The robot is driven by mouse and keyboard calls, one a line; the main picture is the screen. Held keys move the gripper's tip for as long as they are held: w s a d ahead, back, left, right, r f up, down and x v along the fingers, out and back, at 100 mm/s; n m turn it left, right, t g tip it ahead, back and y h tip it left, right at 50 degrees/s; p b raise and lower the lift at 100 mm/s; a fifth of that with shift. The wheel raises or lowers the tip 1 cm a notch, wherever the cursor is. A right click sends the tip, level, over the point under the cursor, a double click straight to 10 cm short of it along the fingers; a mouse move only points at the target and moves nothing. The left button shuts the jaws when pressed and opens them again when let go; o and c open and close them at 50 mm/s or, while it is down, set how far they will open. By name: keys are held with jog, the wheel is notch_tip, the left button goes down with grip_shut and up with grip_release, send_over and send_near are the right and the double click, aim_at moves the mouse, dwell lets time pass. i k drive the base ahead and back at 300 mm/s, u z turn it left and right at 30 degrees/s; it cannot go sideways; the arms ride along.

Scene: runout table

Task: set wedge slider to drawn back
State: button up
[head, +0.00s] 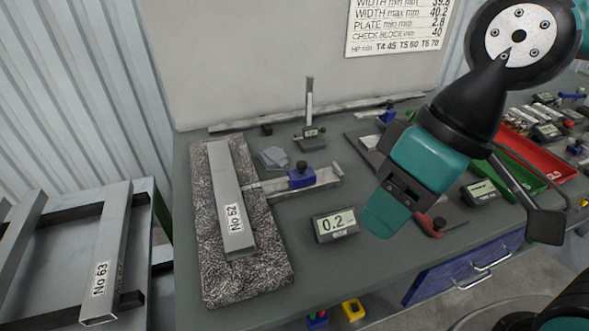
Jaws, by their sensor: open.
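A blue block with a dark knob (302,175) sits on a flat metal rail (325,178), right of the granite plate (270,270); it looks like the wedge slider, though I cannot be sure. The rail's left end meets the grey bar labelled No 52 (229,185) lying on the granite. A small display (335,224) in front of the rail reads about 0.2. My gripper (384,218) is open and points down over the table, right of the display and apart from the blue block. Its fingers are seen from behind, so the gap between them is hidden.
A dark plate with a red clamp (432,226) lies behind and right of my gripper, partly hidden by it. A height gauge (310,120) stands at the back. Red (524,145) and green trays are at right. Bar No 63 (108,255) lies on a left rack.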

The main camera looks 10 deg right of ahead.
aim_at(303, 175)
jog(key=u, duration=0.9)
jog(key=k, duration=0.55)
jog(key=z, duration=0.6)
jog(key=i, duration=0.95)
